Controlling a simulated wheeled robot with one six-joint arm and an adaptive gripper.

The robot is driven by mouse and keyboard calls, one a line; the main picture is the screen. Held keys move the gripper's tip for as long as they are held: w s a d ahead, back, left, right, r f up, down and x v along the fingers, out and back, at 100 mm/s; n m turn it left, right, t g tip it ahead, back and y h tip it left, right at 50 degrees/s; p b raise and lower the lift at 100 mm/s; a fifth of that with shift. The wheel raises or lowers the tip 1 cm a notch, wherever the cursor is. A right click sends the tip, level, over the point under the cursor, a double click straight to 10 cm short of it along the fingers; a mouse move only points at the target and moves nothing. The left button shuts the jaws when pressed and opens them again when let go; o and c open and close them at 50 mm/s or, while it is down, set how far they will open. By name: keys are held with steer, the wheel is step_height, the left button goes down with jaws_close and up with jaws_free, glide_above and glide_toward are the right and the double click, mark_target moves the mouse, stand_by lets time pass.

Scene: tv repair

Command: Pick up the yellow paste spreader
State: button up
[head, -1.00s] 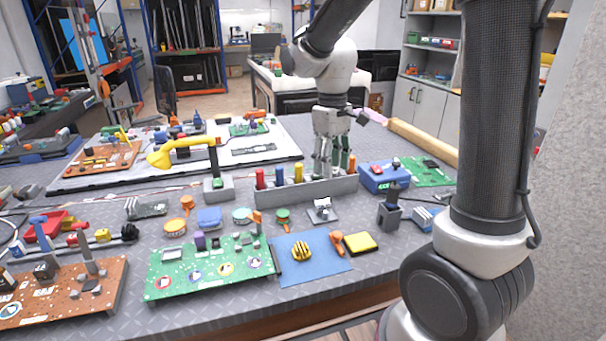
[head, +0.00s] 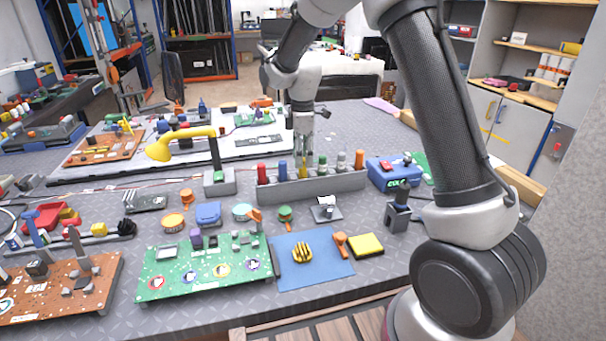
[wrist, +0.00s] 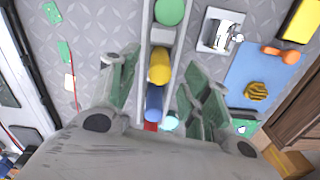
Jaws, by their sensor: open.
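In the wrist view the yellow spreader's top (wrist: 160,66) shows between my two open fingers (wrist: 155,76), with a gap on each side. The blue tool (wrist: 154,102) also lies between the fingers, nearer the palm. The spreader's lower part is hidden in the rack.
A red tool (head: 262,173) stands at the rack's left end, an orange one (head: 359,159) at its right end. A blue mat (head: 318,272) and green circuit board (head: 200,280) lie in front.

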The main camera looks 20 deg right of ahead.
step_height(320, 180, down, 3)
steer(key=shift+f, duration=0.2)
jaws_close()
steer(key=shift+r, duration=0.1)
step_height(320, 180, up, 10)
stand_by(0.5)
